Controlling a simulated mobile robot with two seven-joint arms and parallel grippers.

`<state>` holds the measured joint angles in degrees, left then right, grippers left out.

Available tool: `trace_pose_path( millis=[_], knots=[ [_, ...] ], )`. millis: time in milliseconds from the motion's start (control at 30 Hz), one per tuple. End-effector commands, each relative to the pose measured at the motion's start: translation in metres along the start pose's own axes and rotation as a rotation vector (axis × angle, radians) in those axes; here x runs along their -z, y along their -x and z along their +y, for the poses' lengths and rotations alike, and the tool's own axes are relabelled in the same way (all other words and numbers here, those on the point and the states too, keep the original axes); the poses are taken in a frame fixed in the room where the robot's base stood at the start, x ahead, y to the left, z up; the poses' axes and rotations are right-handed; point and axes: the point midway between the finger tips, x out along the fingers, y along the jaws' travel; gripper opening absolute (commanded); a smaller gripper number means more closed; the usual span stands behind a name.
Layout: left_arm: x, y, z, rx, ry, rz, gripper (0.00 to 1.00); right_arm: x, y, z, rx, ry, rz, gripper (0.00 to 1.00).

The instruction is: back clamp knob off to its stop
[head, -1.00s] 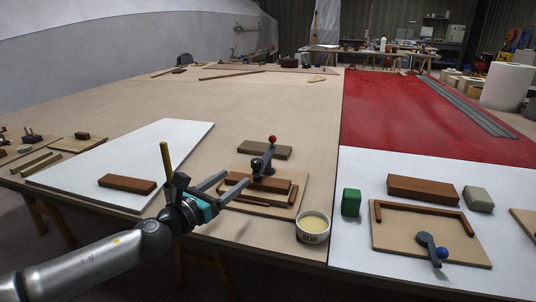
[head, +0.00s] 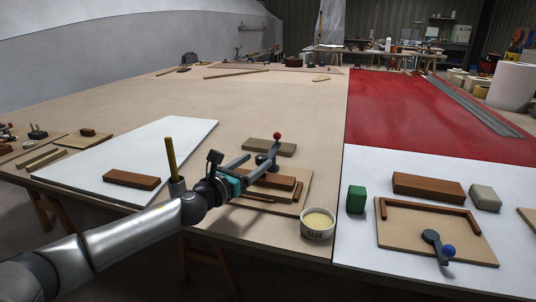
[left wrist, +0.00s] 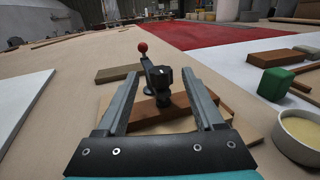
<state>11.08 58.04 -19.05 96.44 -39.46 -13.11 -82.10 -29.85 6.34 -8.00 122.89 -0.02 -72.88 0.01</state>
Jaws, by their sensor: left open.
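A dark toggle clamp (head: 268,158) with a red ball (head: 277,136) on its lever stands on a wooden board (head: 291,209) beside a brown block (head: 268,180). In the left wrist view the clamp's dark head (left wrist: 163,78) sits between my fingers, and the red ball (left wrist: 142,47) rises beyond them to the left. My left gripper (head: 262,164) is open, its fingers reaching on either side of the clamp. I cannot tell whether they touch it. The brown block (left wrist: 160,124) lies beneath the fingers. My right gripper is not visible.
A tub of pale paste (head: 318,223) and a green block (head: 356,199) stand right of the board. A second fixture (head: 395,245) has a clamp with a blue ball (head: 449,250). A flat wooden bar (head: 268,146) lies behind the clamp. Open tabletop extends beyond.

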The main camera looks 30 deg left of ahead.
Motion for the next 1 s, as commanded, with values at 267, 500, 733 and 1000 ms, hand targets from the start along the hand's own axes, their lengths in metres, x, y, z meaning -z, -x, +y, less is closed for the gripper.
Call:
trace_pose_path(
  millis=[267,500,733,1000],
  knots=[
    [-0.001,-0.027,0.000,0.000,0.001,-0.002,0.69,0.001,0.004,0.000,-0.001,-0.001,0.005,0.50],
    [-0.001,-0.050,0.000,0.000,0.001,-0.003,0.69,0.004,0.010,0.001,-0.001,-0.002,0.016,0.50],
    [0.000,-0.065,0.000,0.000,0.000,-0.001,0.69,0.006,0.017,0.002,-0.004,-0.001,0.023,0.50],
    [0.000,-0.069,-0.001,0.001,0.000,0.000,0.69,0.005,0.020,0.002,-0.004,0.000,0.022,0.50]
  ],
)
